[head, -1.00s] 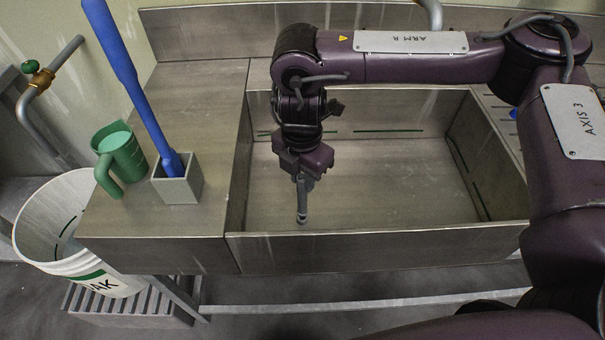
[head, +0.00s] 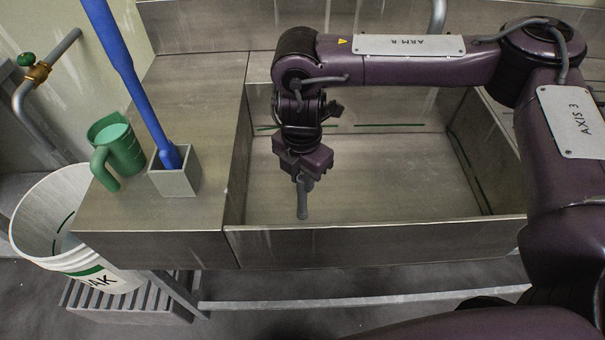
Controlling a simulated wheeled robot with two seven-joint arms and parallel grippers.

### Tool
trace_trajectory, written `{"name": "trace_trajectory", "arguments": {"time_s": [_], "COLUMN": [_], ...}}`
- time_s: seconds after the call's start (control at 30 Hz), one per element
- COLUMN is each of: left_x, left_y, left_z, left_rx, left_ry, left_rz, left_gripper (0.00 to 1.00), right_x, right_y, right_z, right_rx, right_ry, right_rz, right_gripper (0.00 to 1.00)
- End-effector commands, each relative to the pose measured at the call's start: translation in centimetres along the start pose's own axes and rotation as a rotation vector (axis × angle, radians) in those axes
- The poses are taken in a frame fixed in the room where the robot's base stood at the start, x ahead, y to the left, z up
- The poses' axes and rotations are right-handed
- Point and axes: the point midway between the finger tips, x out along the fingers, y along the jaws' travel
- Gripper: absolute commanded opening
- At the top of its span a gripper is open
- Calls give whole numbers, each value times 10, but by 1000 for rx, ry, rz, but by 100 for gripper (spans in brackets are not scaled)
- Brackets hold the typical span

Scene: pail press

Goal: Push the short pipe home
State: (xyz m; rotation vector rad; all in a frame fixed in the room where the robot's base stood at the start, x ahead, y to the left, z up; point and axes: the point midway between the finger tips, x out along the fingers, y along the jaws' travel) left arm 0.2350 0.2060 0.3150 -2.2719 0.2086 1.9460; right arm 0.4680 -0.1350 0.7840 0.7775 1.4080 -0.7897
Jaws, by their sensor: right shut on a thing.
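The short pipe (head: 303,204) is a grey tube that hangs upright below my right gripper (head: 304,181). My right gripper is shut on its upper part and points down inside the steel sink basin (head: 385,190). The pipe's lower end is close to the basin's front wall in the picture. I cannot tell whether it touches the floor or sits in an opening there. My left gripper is out of view.
On the steel counter left of the basin stand a green jug (head: 117,152) and a grey square holder (head: 176,180) with a long blue handle (head: 130,75). A white bucket (head: 45,232) stands at far left. The basin's right side is clear.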

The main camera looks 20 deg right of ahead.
Motion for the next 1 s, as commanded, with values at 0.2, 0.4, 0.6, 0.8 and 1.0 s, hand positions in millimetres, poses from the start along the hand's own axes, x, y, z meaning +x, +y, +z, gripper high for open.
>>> {"name": "trace_trajectory", "arguments": {"time_s": [0.2,0.4,0.6,0.8,1.0], "left_x": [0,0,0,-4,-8], "left_y": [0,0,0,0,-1], "left_z": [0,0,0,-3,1], "left_rx": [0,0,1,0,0], "left_ry": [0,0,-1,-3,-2], "left_rz": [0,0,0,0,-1], "left_gripper": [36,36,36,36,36], "right_x": [1,1,0,0,-39], "right_y": [0,0,0,0,1], "right_z": [0,0,0,0,0], "right_rx": [0,0,0,0,-1], "right_ry": [1,1,0,0,-2], "right_rz": [-1,-1,-1,-1,3], "right_gripper": [0,48,48,48,48]}}
